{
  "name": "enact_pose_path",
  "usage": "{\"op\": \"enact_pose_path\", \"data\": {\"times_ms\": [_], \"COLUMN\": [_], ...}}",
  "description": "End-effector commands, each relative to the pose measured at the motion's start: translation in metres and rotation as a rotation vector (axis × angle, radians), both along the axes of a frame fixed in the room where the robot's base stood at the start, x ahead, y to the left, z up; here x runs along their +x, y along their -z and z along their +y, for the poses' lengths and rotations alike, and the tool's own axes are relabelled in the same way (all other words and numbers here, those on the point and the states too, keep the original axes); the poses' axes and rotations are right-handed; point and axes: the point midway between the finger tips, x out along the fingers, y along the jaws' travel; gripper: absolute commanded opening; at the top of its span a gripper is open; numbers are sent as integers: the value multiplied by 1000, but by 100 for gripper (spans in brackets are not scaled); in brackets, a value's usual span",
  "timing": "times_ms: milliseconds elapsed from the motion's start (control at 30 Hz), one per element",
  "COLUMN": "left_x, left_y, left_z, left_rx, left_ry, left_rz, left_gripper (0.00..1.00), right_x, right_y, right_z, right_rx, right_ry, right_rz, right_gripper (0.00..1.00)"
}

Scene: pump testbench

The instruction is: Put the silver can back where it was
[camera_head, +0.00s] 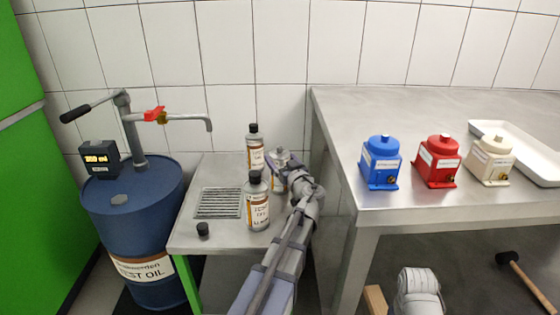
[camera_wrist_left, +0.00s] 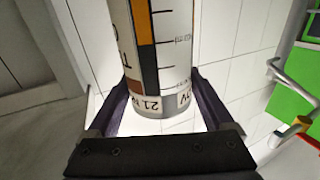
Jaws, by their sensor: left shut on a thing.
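The silver can (camera_head: 277,184) stands or is held upright at the right side of the small metal side table, partly hidden by my gripper and a bottle in the head view. My left gripper (camera_head: 285,168) is shut around it. In the left wrist view the can (camera_wrist_left: 160,60) fills the space between the two dark fingers of the left gripper (camera_wrist_left: 157,100). Its label has orange, dark and brown bands and a scale. Whether the can's base touches the table is hidden. My right gripper is not in view.
Two capped bottles stand close by, one behind (camera_head: 255,150) and one in front (camera_head: 256,208). A drain grate (camera_head: 218,203) and a small black cap (camera_head: 203,230) are left of them. A blue oil drum (camera_head: 135,210) stands left; the workbench (camera_head: 440,112) edge is close on the right.

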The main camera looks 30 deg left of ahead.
Motion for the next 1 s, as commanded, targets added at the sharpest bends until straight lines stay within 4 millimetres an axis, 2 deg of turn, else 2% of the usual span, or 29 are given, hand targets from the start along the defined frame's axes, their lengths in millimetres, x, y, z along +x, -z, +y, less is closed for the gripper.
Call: {"op": "enact_pose_path", "data": {"times_ms": [67, 100, 200, 533, 800, 1000], "left_x": [0, 0, 0, 0, -28, -41], "left_y": [3, 4, 3, -3, 0, 0], "left_z": [0, 0, 0, 0, -36, -55], "left_rx": [1, 0, 0, 0, 0, 0], "left_ry": [0, 0, 0, 0, 3, 1], "left_rz": [0, 0, 0, 0, 0, 0], "left_gripper": [0, 87, 98, 100, 100, 100], "right_x": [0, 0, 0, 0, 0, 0], "right_y": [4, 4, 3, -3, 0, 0], "right_z": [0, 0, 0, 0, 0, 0], "right_rx": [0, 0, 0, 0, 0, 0], "right_ry": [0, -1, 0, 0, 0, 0], "right_rz": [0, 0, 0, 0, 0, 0], "right_gripper": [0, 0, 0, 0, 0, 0]}}
